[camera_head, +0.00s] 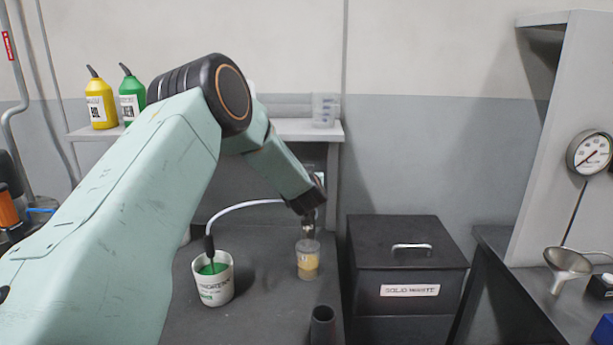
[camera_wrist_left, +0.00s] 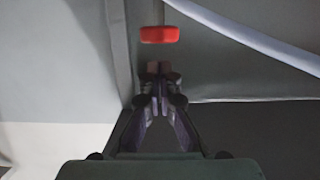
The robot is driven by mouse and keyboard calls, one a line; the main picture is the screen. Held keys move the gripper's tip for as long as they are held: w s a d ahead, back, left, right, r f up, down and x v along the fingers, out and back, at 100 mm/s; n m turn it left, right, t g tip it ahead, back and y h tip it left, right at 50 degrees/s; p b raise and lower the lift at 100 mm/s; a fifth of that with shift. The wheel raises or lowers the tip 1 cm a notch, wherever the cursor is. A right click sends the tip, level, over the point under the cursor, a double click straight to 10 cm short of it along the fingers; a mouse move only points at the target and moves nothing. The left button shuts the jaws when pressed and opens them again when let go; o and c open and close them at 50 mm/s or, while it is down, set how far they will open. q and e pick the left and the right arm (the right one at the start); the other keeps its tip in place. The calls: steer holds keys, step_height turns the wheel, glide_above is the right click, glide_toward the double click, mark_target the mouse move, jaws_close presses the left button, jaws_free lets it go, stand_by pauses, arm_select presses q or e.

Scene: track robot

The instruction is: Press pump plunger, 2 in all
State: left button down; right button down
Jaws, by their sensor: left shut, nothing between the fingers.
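My left gripper (camera_head: 308,224) is at the end of the pale green arm, pointing down just above a clear cup (camera_head: 307,270) with yellow contents. In the left wrist view its fingers (camera_wrist_left: 157,68) are together with nothing between them. A red block-like part (camera_wrist_left: 160,34) shows just beyond the fingertips there; I cannot tell for sure that it is the pump plunger. A white hose (camera_head: 245,203) runs from a white bucket (camera_head: 214,291) with green contents and passes behind my arm. The pump body is not clearly visible. My right gripper is not in view.
A black solid waste bin (camera_head: 406,247) stands right of the workbench (camera_head: 255,307). A dark open tube (camera_head: 322,326) stands at the bench front. Yellow (camera_head: 99,103) and green (camera_head: 131,98) bottles stand on the shelf behind. A funnel (camera_head: 567,263) and a gauge (camera_head: 590,153) are at the far right.

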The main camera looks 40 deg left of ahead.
arm_select(q)
steer(key=v, duration=0.9)
steer(key=shift+s, duration=0.2)
steer(key=shift+d+f, duration=0.1)
steer(key=shift+f, duration=0.05)
stand_by(3.4)
